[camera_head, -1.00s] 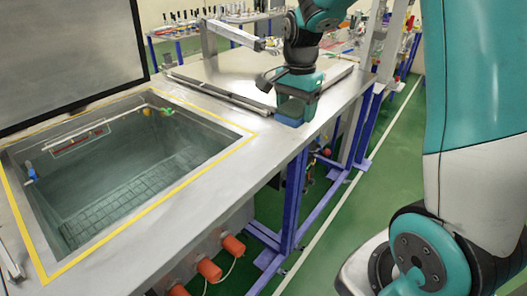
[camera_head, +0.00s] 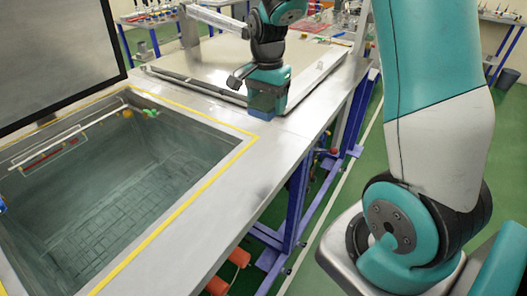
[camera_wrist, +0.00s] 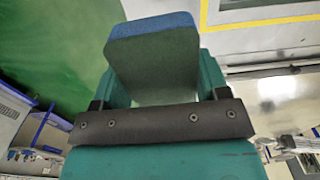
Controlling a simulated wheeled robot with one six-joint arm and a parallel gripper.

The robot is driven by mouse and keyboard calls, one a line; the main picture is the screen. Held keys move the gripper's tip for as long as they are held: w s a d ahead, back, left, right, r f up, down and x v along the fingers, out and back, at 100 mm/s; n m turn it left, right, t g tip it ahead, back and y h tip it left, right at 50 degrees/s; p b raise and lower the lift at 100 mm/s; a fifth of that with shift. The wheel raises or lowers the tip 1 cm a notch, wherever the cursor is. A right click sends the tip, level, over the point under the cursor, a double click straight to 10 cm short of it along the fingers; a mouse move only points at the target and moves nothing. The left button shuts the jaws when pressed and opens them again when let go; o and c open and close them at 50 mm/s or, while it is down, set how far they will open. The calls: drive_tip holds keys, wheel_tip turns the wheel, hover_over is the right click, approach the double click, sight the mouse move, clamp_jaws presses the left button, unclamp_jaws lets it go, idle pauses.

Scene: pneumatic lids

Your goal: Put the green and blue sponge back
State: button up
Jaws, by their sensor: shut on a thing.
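My gripper (camera_head: 267,92) is shut on the green and blue sponge (camera_wrist: 155,55). In the wrist view the sponge is a block with a dark green body and a blue layer at its far end, between the two teal fingers. In the head view the sponge's blue part (camera_head: 261,113) shows below the fingers, over the metal worktop (camera_head: 220,125) near the back right corner of the sunken tank. I cannot tell whether the sponge touches the worktop.
The open tank (camera_head: 130,200) with a yellow line around its rim fills the left. A flat raised plate (camera_head: 230,65) lies behind my gripper. The worktop's edge and the green floor are to the right.

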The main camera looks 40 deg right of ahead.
sight(268, 160)
drive_tip(key=f+p, duration=0.1)
drive_tip(key=f, duration=0.7)
drive_tip(key=f+p, duration=0.2)
drive_tip(key=f, duration=0.7)
drive_tip(key=shift+s+d+f, duration=0.1)
drive_tip(key=shift+d, duration=0.1)
drive_tip(key=shift+f, duration=0.15)
drive_tip(key=o, duration=0.9)
